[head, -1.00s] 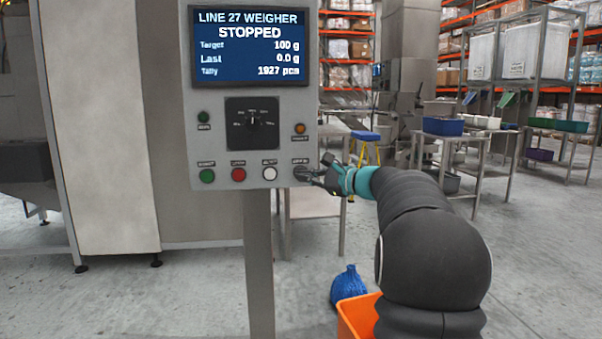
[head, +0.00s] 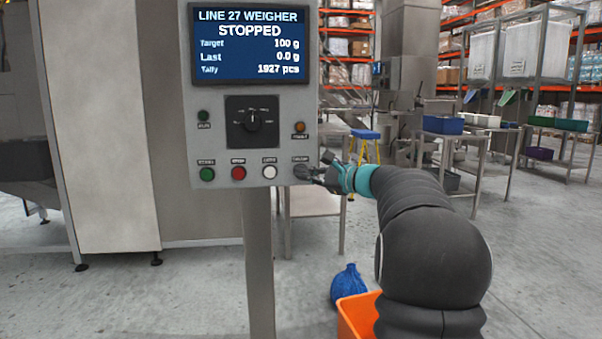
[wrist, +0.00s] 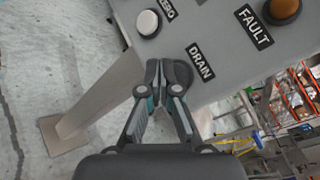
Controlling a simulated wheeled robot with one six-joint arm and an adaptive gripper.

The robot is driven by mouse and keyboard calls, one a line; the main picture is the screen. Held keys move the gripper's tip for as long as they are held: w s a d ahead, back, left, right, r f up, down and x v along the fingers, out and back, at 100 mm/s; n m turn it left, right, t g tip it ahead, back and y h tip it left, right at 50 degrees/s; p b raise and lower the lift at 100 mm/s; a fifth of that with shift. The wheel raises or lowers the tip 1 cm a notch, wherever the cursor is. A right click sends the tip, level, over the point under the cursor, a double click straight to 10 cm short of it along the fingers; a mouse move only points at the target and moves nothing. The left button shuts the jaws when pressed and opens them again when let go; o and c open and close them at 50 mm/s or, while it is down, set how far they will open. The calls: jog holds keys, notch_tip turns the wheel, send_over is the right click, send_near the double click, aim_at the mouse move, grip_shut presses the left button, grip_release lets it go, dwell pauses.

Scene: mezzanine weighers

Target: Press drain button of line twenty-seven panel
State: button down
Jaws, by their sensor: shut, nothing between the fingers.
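The line 27 weigher panel (head: 216,147) is a grey upright box with a screen reading STOPPED. Its bottom row has green (head: 207,174), red (head: 239,173) and white (head: 269,172) buttons, with a DRAIN label (head: 301,160) at the right end. My gripper (head: 304,172) is shut and empty, its tips at the panel face just below that label. In the wrist view, the shut fingertips (wrist: 168,76) lie beside the DRAIN label (wrist: 200,62) and cover the drain button's place. I cannot tell whether they touch it. The white button (wrist: 147,22) is clear of them.
A rotary dial (head: 252,119) and an amber FAULT lamp (head: 299,127) sit above the button row. Steel tables with tubs stand behind at the right.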

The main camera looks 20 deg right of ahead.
jog(key=shift+w, duration=0.15)
jog(key=shift+w+d, duration=0.15)
jog(key=shift+w, duration=0.15)
jog(key=shift+w+d+p, duration=0.1)
jog(key=shift+w+p, duration=0.3)
jog(key=shift+p, duration=0.05)
dwell(0.9)
jog(key=shift+s, duration=0.15)
dwell(0.3)
jog(key=shift+s+a+b, duration=0.25)
jog(key=shift+s+b, duration=0.3)
jog(key=shift+s, duration=0.15)
jog(key=shift+s+a+b, duration=0.25)
jog(key=shift+s+b, duration=0.2)
jog(key=shift+s, duration=0.35)
jog(key=shift+s+a+b, duration=0.2)
jog(key=shift+s+b, duration=0.25)
jog(key=shift+s, duration=0.35)
jog(key=shift+s+a+b, duration=0.25)
jog(key=shift+s+b, duration=0.2)
jog(key=shift+s, duration=0.35)
